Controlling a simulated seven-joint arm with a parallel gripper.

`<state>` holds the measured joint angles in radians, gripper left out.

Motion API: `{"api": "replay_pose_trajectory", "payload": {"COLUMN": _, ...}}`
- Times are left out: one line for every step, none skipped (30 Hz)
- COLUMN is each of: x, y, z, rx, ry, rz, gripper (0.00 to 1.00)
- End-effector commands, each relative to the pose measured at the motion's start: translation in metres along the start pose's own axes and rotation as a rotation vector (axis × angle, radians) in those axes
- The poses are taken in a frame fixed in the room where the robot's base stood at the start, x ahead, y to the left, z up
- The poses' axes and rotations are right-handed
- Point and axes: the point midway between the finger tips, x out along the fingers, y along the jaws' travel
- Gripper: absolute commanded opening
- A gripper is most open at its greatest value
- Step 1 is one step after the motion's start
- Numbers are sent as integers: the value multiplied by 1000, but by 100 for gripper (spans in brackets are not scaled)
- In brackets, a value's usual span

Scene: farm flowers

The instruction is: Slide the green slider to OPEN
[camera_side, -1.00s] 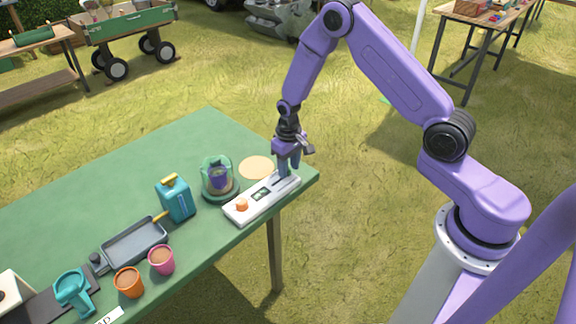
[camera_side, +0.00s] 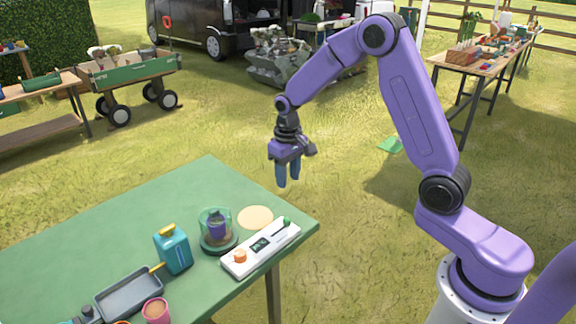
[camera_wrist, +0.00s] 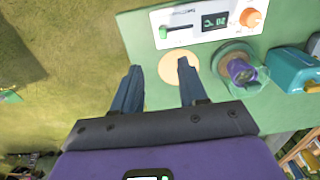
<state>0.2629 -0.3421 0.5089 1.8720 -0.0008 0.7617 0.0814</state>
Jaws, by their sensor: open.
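The white control panel (camera_side: 262,248) lies near the right corner of the green table. Its green slider knob (camera_side: 287,222) is at the panel's right end in the side view. In the wrist view the green slider knob (camera_wrist: 163,32) sits at the left end of its dark slot. The small lettering by the slot is too small to read. My gripper (camera_side: 287,180) is raised well above the table, apart from the panel, with its two blue fingers spread and nothing between them. In the wrist view my gripper (camera_wrist: 161,66) is also empty.
The panel also carries an orange knob (camera_side: 240,256) and a small display (camera_side: 260,244). Beside it are a round tan disc (camera_side: 255,217), a clear-covered purple pot (camera_side: 217,229), a teal can (camera_side: 174,251) and a grey tray (camera_side: 130,291). The table's back left is clear.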

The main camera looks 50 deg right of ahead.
Motion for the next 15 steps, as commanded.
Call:
{"api": "replay_pose_trajectory", "payload": {"x": -8, "y": 0, "z": -1, "rx": 0, "ry": 4, "rz": 0, "gripper": 43}}
{"api": "replay_pose_trajectory", "payload": {"x": -12, "y": 0, "z": -1, "rx": 0, "ry": 4, "rz": 0, "gripper": 43}}
{"api": "replay_pose_trajectory", "payload": {"x": -16, "y": 0, "z": -1, "rx": 0, "ry": 4, "rz": 0, "gripper": 43}}
{"api": "replay_pose_trajectory", "payload": {"x": -19, "y": 0, "z": -1, "rx": 0, "ry": 3, "rz": 0, "gripper": 43}}
{"api": "replay_pose_trajectory", "payload": {"x": -21, "y": 0, "z": -1, "rx": 0, "ry": 2, "rz": 0, "gripper": 43}}
{"api": "replay_pose_trajectory", "payload": {"x": -23, "y": 0, "z": 0, "rx": 0, "ry": 1, "rz": 0, "gripper": 43}}
{"api": "replay_pose_trajectory", "payload": {"x": -25, "y": 0, "z": 0, "rx": 0, "ry": 1, "rz": 0, "gripper": 43}}
{"api": "replay_pose_trajectory", "payload": {"x": -26, "y": 0, "z": 0, "rx": 0, "ry": 1, "rz": 0, "gripper": 43}}
{"api": "replay_pose_trajectory", "payload": {"x": -27, "y": 0, "z": 0, "rx": 0, "ry": 1, "rz": 0, "gripper": 43}}
{"api": "replay_pose_trajectory", "payload": {"x": -27, "y": 0, "z": 0, "rx": 0, "ry": 1, "rz": 0, "gripper": 43}}
{"api": "replay_pose_trajectory", "payload": {"x": -28, "y": 0, "z": 0, "rx": 0, "ry": 0, "rz": 0, "gripper": 43}}
{"api": "replay_pose_trajectory", "payload": {"x": -28, "y": 0, "z": 0, "rx": 0, "ry": 0, "rz": 0, "gripper": 43}}
{"api": "replay_pose_trajectory", "payload": {"x": -28, "y": 0, "z": 0, "rx": 0, "ry": 0, "rz": 0, "gripper": 43}}
{"api": "replay_pose_trajectory", "payload": {"x": -27, "y": 0, "z": 0, "rx": 0, "ry": 0, "rz": 0, "gripper": 43}}
{"api": "replay_pose_trajectory", "payload": {"x": -27, "y": 0, "z": 0, "rx": 0, "ry": 0, "rz": 0, "gripper": 43}}
